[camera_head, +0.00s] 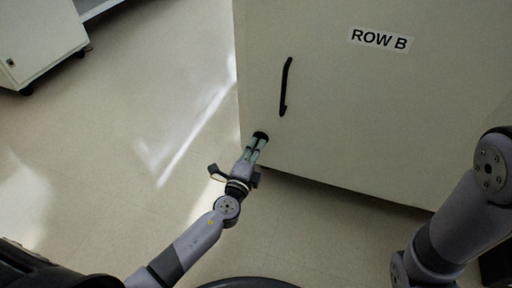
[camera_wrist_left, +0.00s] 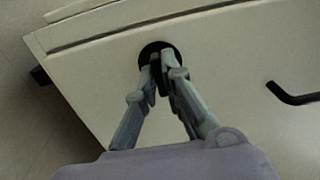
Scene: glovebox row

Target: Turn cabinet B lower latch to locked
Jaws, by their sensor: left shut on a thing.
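Cabinet B (camera_head: 350,105) is a pale cabinet with a "ROW B" label (camera_head: 380,39) on its front. Its lower latch (camera_head: 261,135) is a round black piece low on the door near the left edge; it also shows in the left wrist view (camera_wrist_left: 150,50). My left gripper (camera_head: 258,142) is at the latch, its fingers shut on the latch's black middle part (camera_wrist_left: 156,68). The fingers hide part of the latch, and I cannot tell its exact turn angle. My right arm shows at the right of the head view, but its gripper is out of view.
A black bar handle (camera_head: 286,87) stands out from the door just above and right of the latch; it also shows in the left wrist view (camera_wrist_left: 293,97). Another pale cabinet on casters (camera_head: 38,40) stands at the far left. The floor (camera_head: 130,130) between is clear.

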